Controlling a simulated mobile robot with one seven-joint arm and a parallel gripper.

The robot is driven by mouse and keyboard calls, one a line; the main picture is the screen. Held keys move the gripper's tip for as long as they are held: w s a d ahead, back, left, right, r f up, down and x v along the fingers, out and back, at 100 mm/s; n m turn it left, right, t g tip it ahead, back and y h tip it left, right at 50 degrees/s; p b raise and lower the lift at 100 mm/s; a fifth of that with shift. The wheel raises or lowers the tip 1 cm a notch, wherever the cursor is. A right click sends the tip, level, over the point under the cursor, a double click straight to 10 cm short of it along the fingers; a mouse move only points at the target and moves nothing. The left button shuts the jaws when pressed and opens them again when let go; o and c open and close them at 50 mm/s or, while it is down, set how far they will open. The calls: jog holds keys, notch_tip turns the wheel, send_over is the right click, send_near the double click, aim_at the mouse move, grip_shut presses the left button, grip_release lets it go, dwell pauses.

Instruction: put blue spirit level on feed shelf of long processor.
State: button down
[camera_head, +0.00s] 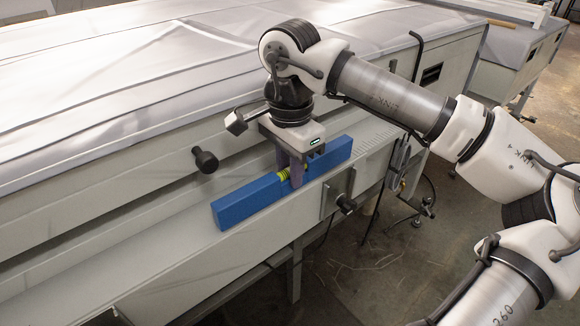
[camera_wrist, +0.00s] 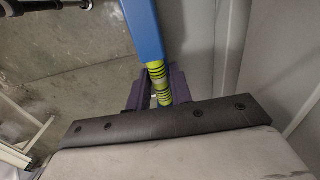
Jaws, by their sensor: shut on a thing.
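The blue spirit level (camera_head: 250,199) is a long blue bar with a yellow-green section at its middle. In the head view it lies along the feed shelf (camera_head: 150,243) of the long processor (camera_head: 95,118), close over or on it; I cannot tell whether it touches. My gripper (camera_head: 297,182) points down from above and is shut around the level near its middle. In the wrist view the blue level (camera_wrist: 143,30) runs up from between the fingers of my gripper (camera_wrist: 160,92), with the yellow-green section between them. The level's other half is hidden there.
A black knob (camera_head: 206,161) sticks out of the processor's front, left of my gripper. A square plate with a dark knob (camera_head: 345,204) is on the front face below the shelf's right part. Grey cloth covers the processor's top. Open concrete floor (camera_head: 400,275) lies at right.

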jog(key=shift+f, duration=0.2)
jog(key=c, duration=1.3)
grip_release()
jog(key=shift+r, duration=0.1)
jog(key=shift+o, duration=0.2)
notch_tip(320, 180, up, 12)
jog(key=shift+r+p, duration=0.15)
jog(key=shift+p, duration=0.25)
